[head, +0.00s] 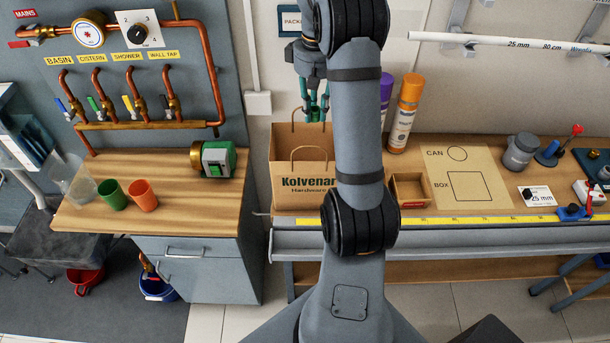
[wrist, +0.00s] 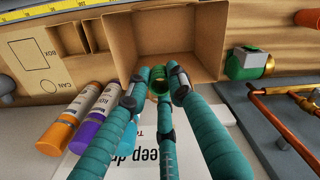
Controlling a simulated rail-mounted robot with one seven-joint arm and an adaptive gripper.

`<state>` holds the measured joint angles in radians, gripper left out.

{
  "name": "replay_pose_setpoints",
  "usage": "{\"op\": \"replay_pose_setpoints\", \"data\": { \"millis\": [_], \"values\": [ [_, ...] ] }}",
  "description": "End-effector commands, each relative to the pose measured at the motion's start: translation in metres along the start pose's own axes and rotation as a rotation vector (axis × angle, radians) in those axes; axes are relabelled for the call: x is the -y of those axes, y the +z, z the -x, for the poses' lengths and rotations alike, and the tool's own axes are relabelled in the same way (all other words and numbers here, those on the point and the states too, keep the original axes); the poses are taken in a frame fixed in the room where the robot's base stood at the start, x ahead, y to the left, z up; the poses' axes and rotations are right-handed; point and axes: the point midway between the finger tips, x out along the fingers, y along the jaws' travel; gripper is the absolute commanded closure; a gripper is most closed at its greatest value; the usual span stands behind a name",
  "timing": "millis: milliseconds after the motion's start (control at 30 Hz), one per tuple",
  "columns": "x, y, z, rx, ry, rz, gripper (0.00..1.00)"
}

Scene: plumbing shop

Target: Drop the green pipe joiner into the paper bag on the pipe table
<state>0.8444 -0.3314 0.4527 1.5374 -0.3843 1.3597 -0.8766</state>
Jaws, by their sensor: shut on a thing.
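The brown paper bag (head: 302,190), printed "Kolvenar Hardware", stands upright on the pipe table (head: 470,205) at its left end. In the wrist view the open bag (wrist: 205,62) shows its inside beyond my fingertips. My gripper (head: 313,113) is above the bag in the head view, partly behind my arm. In the wrist view my gripper (wrist: 161,82) is shut on the green pipe joiner (wrist: 159,85), a small green ring between the teal fingertips. The joiner appears over the bag's opening, near the rim on the camera's side. I cannot tell its exact height.
Orange (head: 404,112) and purple (head: 386,95) cans stand right of the bag at the back. A small wooden box (head: 410,189) is right of my arm. Copper taps (head: 130,110) and a green-and-white device (head: 217,158) are on the left.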

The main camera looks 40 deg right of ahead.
Motion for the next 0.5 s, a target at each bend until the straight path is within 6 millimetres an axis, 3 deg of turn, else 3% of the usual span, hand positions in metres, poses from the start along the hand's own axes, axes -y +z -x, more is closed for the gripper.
{"op": "replay_pose_setpoints", "data": {
  "millis": [33, 100, 433, 467, 500],
  "values": [
    [0.0, 0.0001, -0.0114, 0.0, 0.0, 0.0, 0.89],
    [-0.0001, 0.0001, -0.0158, 0.0, 0.0, -0.001, 0.89],
    [0.0, 0.0001, -0.0164, 0.0, 0.0, -0.001, 0.89],
    [0.0001, 0.0001, -0.0163, 0.0, 0.0, -0.001, 0.77],
    [0.0001, 0.0001, -0.0163, 0.0, 0.0, -0.001, 0.75]
  ]
}}
